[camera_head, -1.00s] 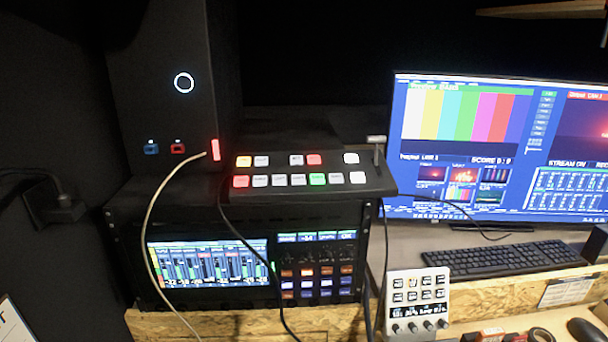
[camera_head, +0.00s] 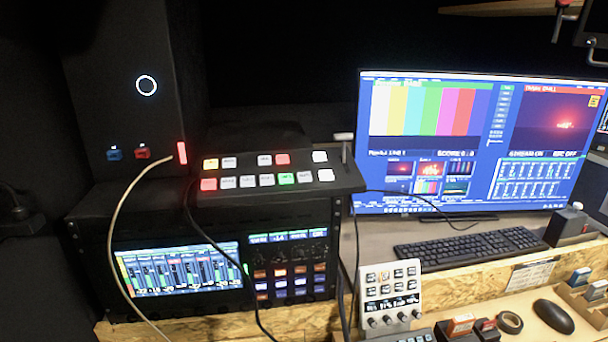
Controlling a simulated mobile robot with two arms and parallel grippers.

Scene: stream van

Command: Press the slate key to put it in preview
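The switcher panel (camera_head: 340,184) sits on top of the equipment rack, left of the monitor. It carries two rows of keys. In the lower row a key at the left (camera_head: 208,184) is lit red and one further right (camera_head: 286,178) is lit green; the others there look white. Key labels are too small to read, so I cannot tell which is the slate key. The monitor (camera_head: 470,140) shows colour bars in its upper left pane. Neither gripper shows.
A thin pale cable (camera_head: 118,225) and dark cables hang before the rack (camera_head: 90,270). A lever (camera_head: 345,148) stands at the panel's right end. A small white key-and-knob controller (camera_head: 391,292), keyboard (camera_head: 470,247), tape roll (camera_head: 510,322) and mouse (camera_head: 553,316) are at the lower right.

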